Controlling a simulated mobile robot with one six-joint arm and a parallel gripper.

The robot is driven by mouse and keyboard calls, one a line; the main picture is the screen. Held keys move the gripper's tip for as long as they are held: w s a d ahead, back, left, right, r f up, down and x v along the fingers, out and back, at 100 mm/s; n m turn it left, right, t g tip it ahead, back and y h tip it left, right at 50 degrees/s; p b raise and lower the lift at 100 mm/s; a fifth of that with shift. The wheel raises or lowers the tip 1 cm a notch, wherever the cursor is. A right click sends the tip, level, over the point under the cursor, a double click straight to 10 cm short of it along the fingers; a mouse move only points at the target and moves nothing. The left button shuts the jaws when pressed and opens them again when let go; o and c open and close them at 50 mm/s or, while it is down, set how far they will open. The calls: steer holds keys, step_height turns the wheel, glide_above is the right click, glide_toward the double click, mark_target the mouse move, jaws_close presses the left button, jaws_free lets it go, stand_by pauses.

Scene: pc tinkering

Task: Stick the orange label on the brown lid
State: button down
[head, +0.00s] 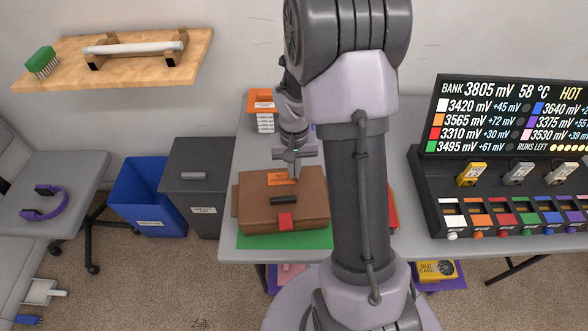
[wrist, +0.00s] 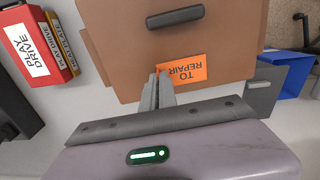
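The orange label (head: 281,179), marked "TO REPAIR", is over the far part of the brown lid (head: 258,205) of a case with a dark handle and red clasp. It also shows in the wrist view (wrist: 183,70), flat along the lid (wrist: 222,25) near its edge. My gripper (head: 293,175) points down over the lid. In the wrist view its fingers (wrist: 161,78) are close together, with the tips at one end of the label, and look shut on it. I cannot tell whether the label touches the lid.
The case stands on a green mat (head: 300,240) on the grey table. A grey bin (head: 200,165) and blue bin (head: 150,185) stand left of the table. A display (head: 515,115) stands at the right. A red box (wrist: 40,45) lies beside the case.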

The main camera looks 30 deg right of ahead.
steer(key=c, duration=1.6)
jaws_free()
step_height(320, 180, up, 17)
steer(key=p, duration=0.7)
steer(key=shift+r, duration=0.15)
